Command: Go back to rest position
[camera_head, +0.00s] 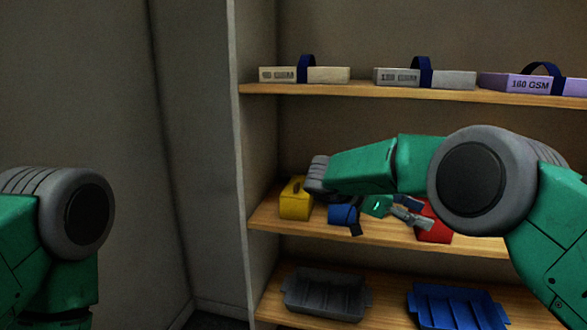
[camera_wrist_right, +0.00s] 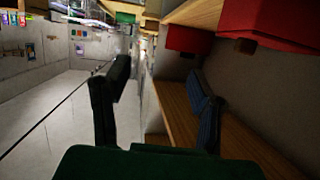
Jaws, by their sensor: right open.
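My right arm reaches across the middle shelf in the head view. My right gripper (camera_head: 388,214) is open and empty in front of that shelf, between a blue box and a red box. In the right wrist view its two dark fingers stand wide apart (camera_wrist_right: 160,88) with nothing between them. My left arm shows only its elbow part at the left edge of the head view; my left gripper is out of view.
The middle shelf (camera_head: 270,218) holds a yellow box (camera_head: 294,203), the blue box (camera_head: 342,214) and the red box (camera_head: 434,224). Paper packs (camera_head: 425,78) lie on the upper shelf. A grey tray (camera_head: 325,293) and a blue tray (camera_head: 455,306) sit below. Open floor (camera_wrist_right: 60,125) lies left in the wrist view.

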